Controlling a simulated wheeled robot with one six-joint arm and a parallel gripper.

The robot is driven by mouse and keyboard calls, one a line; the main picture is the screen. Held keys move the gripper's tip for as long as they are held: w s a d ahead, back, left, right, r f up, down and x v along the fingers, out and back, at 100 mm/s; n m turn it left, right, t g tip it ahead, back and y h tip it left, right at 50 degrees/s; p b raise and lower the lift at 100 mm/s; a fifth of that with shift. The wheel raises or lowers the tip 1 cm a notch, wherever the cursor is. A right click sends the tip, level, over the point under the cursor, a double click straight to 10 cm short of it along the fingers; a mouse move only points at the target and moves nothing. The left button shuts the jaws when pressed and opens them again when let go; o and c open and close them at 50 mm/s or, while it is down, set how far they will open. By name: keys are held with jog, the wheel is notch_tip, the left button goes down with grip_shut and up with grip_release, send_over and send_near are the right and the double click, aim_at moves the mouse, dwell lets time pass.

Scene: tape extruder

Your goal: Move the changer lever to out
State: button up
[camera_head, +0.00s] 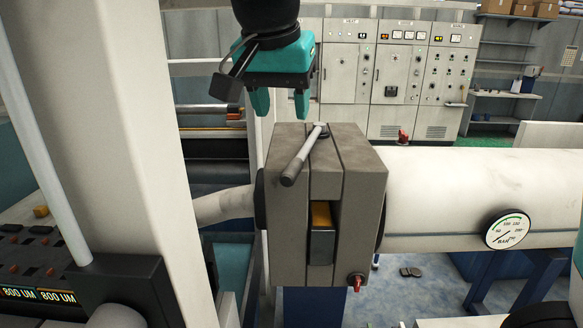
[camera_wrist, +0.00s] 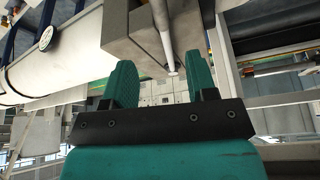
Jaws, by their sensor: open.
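The changer lever (camera_head: 303,155) is a light grey metal rod on top of a grey block-shaped changer housing (camera_head: 287,225) in the head view. Its pivot end is at the back near the block's top, and its rounded free end points forward and to the left. My gripper (camera_head: 280,112) is teal and hangs above and behind the block's top left, fingers pointing down, open and empty. In the wrist view, the lever (camera_wrist: 164,40) comes down from the top edge toward the gap between the open fingers (camera_wrist: 160,85). I see no contact.
A white pipe (camera_head: 450,175) with a round pressure gauge (camera_head: 508,229) runs right from the block. A thick pale post (camera_head: 105,120) stands close on the left. A small red-tipped fitting (camera_head: 356,281) sticks out low on the block. Control cabinets (camera_head: 390,80) stand far behind.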

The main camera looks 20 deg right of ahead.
aim_at(291, 166)
jog(key=x, duration=1.3)
jog(key=shift+w+f, duration=0.1)
jog(key=shift+w, duration=0.05)
grip_shut()
